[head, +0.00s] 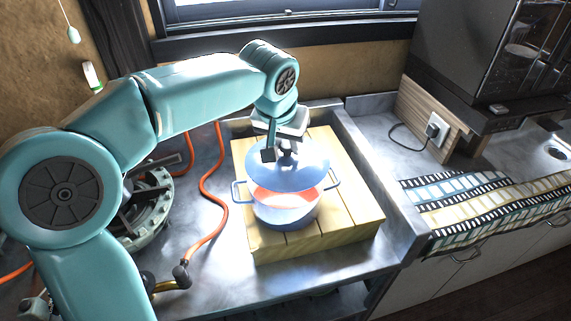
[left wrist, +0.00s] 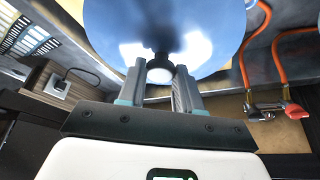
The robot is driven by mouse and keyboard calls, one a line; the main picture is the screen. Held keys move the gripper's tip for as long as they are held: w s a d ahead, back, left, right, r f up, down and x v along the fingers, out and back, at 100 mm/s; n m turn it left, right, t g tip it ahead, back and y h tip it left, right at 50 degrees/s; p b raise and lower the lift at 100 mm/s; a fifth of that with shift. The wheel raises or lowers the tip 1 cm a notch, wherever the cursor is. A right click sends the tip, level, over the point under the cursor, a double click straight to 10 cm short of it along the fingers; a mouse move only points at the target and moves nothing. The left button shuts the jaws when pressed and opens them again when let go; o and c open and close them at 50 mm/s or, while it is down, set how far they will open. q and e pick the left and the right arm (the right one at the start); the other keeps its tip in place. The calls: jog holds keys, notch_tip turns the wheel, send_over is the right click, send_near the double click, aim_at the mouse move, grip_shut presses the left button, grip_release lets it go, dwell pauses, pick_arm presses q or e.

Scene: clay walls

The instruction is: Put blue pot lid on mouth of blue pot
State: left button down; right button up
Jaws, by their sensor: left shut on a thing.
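The blue pot (head: 284,213) stands on a wooden board, with a handle on each side and a reddish inside showing below the lid. The blue pot lid (head: 300,172) is over the pot's mouth, with a gap at the front through which the inside shows. My left gripper (head: 280,152) is above the lid and shut on its knob. In the left wrist view the lid (left wrist: 165,30) fills the top, and its knob (left wrist: 160,70) sits between the fingers of my left gripper (left wrist: 160,85). The lid's far edge is hard to judge. My right gripper is in neither view.
The wooden board (head: 345,217) lies on a grey counter (head: 215,262). An orange hose (head: 205,205) runs left of the board. A film-strip patterned cloth (head: 490,210) and a wall socket (head: 436,130) are at the right. A window is behind.

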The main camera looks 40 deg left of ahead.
aim_at(284, 158)
pick_arm(q)
notch_tip(284, 158, down, 5)
jog(key=shift+a+r+b, duration=0.1)
jog(key=shift+r+b, duration=0.05)
jog(key=shift+b, duration=0.2)
jog(key=shift+f, duration=0.3)
jog(key=shift+s+r, duration=0.1)
jog(key=shift+f, duration=0.2)
jog(key=c, duration=0.8)
grip_release()
jog(key=shift+o, duration=0.2)
